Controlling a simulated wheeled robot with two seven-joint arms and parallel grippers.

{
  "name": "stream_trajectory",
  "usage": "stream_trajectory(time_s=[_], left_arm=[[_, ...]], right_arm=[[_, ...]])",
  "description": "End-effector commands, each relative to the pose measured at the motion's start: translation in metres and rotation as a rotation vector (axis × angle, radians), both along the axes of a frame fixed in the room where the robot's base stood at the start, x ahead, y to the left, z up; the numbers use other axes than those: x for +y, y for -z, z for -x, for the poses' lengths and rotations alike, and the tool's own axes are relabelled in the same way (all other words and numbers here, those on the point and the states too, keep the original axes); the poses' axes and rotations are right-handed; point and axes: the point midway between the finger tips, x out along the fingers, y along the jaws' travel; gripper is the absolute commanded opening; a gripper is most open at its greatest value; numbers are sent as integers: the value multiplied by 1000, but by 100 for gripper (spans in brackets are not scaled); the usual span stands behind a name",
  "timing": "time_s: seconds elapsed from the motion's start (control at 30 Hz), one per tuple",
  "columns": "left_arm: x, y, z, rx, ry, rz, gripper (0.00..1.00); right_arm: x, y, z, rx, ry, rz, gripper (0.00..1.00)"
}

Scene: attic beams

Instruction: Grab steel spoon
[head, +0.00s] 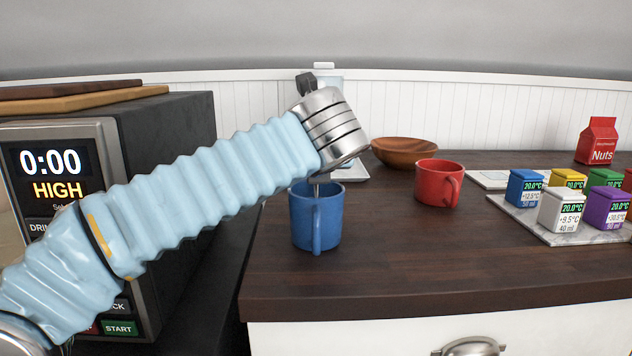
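A blue mug (316,222) stands upright on the dark wooden counter, left of centre. A thin metallic stem, which looks like the steel spoon (316,190), rises from inside it; its lower part is hidden by the mug and its upper part by my wrist. My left arm comes in from the left in a pale blue ribbed sleeve. My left gripper (332,128) is at its end, just above the mug. My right gripper is not in view.
A red mug (436,184) and a wooden bowl (404,152) stand right of the blue mug. Several coloured labelled containers sit on a marble board (514,211). A red nuts carton (597,141) is behind. A microwave (60,135) blocks the left. The front counter is clear.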

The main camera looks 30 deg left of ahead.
Motion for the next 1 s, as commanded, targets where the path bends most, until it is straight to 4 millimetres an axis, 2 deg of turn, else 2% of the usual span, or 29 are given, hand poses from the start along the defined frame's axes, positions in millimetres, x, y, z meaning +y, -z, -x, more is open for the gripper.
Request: stream_trajectory(time_s=[0.23, 0.5, 0.53, 0.87, 1.0], left_arm=[[2, 1, -2, -1, 0, -1, 43], [1, 1, -2, -1, 0, -1, 2], [1, 1, -2, -1, 0, -1, 0], [1, -1, -2, -2, 1, 1, 0], [1, -10, -2, -4, 1, 2, 0]], right_arm=[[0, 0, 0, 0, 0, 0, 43], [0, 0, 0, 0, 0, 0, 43], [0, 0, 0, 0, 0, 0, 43], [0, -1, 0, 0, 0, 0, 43], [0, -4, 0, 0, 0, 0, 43]])
